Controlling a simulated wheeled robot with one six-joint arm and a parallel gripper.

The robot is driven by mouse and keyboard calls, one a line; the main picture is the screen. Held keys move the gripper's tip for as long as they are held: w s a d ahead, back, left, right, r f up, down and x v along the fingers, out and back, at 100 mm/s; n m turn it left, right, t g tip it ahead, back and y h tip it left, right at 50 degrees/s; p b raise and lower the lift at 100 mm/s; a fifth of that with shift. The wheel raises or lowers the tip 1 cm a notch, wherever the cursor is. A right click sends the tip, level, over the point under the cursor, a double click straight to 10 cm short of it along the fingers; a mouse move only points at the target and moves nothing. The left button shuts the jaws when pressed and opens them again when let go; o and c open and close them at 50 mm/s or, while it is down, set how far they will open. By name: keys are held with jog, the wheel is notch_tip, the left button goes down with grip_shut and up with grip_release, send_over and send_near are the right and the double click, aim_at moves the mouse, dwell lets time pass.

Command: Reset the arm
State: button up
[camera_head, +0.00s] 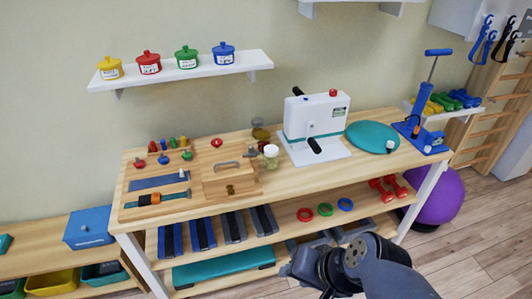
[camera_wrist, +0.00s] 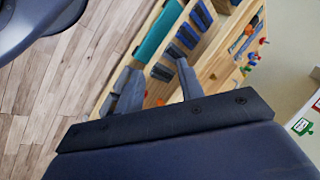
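My arm reaches in from the bottom right of the head view. My gripper (camera_head: 312,246) is in front of the workbench's lower shelves, below the level of the bench top, and is partly hidden behind my arm's dark joints. In the wrist view two grey fingers of my gripper (camera_wrist: 158,76) stand apart with a gap between them. Nothing is held between them. Shelf wood and the floor show beyond the fingers.
The wooden workbench (camera_head: 350,172) carries a white press (camera_head: 318,116), a wooden box (camera_head: 228,182) and a teal disc (camera_head: 372,137). Red dumbbells (camera_head: 388,190) and coloured rings (camera_head: 325,209) lie on the shelf below. A purple ball (camera_head: 446,193) is at right. Floor (camera_head: 480,245) is clear at bottom right.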

jog(key=shift+w+d+r+p, duration=0.25)
jog(key=shift+w+r+p, duration=0.05)
jog(key=shift+w+r, duration=0.3)
jog(key=shift+w+d+r+p, duration=0.25)
jog(key=shift+w+r, duration=0.2)
jog(key=shift+r, duration=0.15)
